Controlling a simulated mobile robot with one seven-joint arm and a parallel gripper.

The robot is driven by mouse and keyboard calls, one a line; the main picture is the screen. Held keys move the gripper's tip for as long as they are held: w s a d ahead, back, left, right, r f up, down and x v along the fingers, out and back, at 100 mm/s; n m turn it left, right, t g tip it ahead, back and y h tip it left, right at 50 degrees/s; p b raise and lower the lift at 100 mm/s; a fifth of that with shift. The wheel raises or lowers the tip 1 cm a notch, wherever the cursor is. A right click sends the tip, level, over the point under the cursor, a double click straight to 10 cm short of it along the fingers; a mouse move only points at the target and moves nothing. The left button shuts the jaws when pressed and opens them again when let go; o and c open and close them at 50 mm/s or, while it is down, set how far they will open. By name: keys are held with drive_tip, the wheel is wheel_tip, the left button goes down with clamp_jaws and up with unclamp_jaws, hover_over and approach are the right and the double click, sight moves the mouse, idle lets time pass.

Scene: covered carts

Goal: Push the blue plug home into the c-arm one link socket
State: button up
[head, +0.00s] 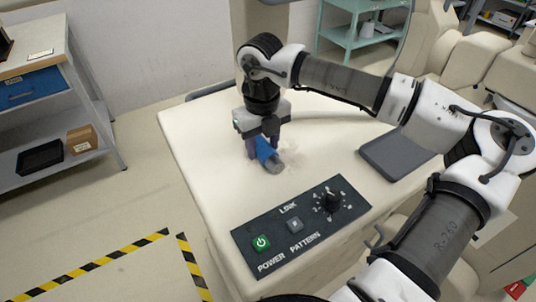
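The blue plug (264,149) is between the fingers of my gripper (263,143), above or at the pale cart top. Its grey end (274,163) points to the lower right, toward the panel. My gripper points down and looks shut on the plug, though the finger contact is partly hidden. The dark control panel (262,232) lies on the near part of the cart top, with a "LINK" label (288,208) at its upper edge. I cannot make out a socket opening near that label, and the plug is apart from the panel.
The panel carries a green power button (261,243), a grey pattern button (295,224) and a black knob (333,200). A dark grey pad (392,157) lies to the right on the cart (200,150). A shelf with a cardboard box (82,139) stands at left. Floor is clear left of the cart.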

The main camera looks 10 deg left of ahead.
drive_tip(key=c, duration=0.8)
drive_tip(key=shift+r, duration=0.15)
